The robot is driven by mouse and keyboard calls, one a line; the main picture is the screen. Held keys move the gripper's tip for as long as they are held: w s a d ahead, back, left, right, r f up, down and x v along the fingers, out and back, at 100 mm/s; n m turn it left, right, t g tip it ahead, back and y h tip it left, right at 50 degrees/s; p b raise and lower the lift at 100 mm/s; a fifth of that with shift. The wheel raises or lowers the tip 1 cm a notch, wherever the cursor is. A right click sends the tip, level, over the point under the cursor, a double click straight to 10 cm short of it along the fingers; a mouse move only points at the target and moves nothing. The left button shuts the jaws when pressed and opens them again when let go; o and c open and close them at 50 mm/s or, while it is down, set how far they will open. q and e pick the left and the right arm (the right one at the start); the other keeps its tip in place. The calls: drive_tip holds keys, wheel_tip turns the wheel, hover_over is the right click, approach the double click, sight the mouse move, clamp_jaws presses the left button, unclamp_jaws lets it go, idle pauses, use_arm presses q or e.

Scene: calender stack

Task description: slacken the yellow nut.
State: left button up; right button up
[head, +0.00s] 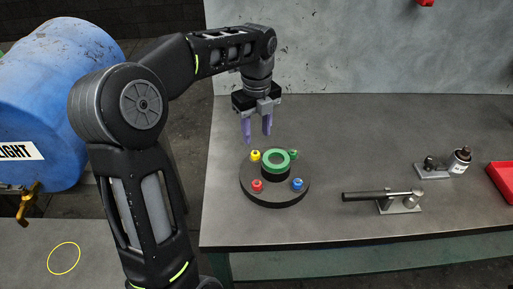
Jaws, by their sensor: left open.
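The yellow nut (255,155) sits at the back left of a round dark base (274,200) on the table. A green ring (275,161) stands in the middle of the base. A red nut (257,185) is at its front left, a blue nut (297,184) at its front right and a green nut (293,154) at its back right. My left gripper (257,136) points down, open and empty, with its purple fingers above and just behind the yellow nut, apart from it. My right gripper is not in view.
A fixture with a dark bar (376,195) stands to the right of the base. A blue barrel (45,110) is at the left. The table between base and fixture is clear.

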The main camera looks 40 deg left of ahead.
sight(257, 154)
use_arm(q)
drive_tip(key=shift+f+p, duration=0.3)
drive_tip(key=shift+f, duration=3.65)
drive_tip(key=shift+c, duration=0.2)
clamp_jaws()
